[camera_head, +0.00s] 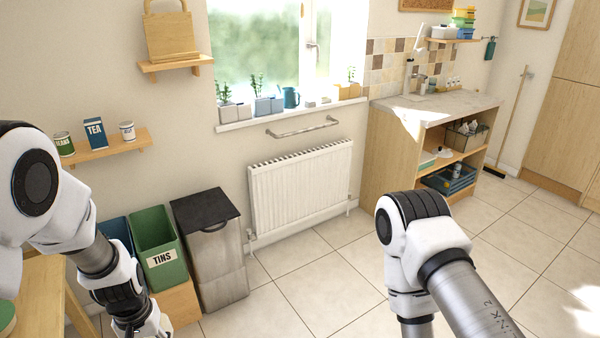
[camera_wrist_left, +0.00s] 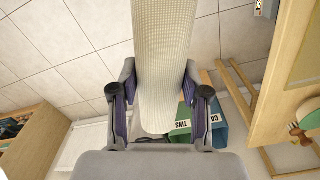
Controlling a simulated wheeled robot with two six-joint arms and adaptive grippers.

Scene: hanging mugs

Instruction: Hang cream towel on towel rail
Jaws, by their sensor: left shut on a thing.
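The cream towel (camera_wrist_left: 163,55) shows in the left wrist view as a long pale strip, running from the top edge down between the fingers. My left gripper (camera_wrist_left: 158,98) is shut on the towel, with one finger on each side of it. In the head view the towel is out of sight and the left gripper's fingers are below the frame. The towel rail (camera_head: 302,128) is a thin metal bar on the wall under the window sill, above the white radiator (camera_head: 300,190), and looks empty. My right arm reaches in at the lower right; its gripper is not in view.
A green tins bin (camera_head: 158,240) and a dark-lidded grey bin (camera_head: 212,250) stand left of the radiator. A wooden shelf (camera_head: 112,150) with tins hangs at the left. A counter unit (camera_head: 400,165) stands right of the radiator. The tiled floor (camera_head: 310,280) in front is clear.

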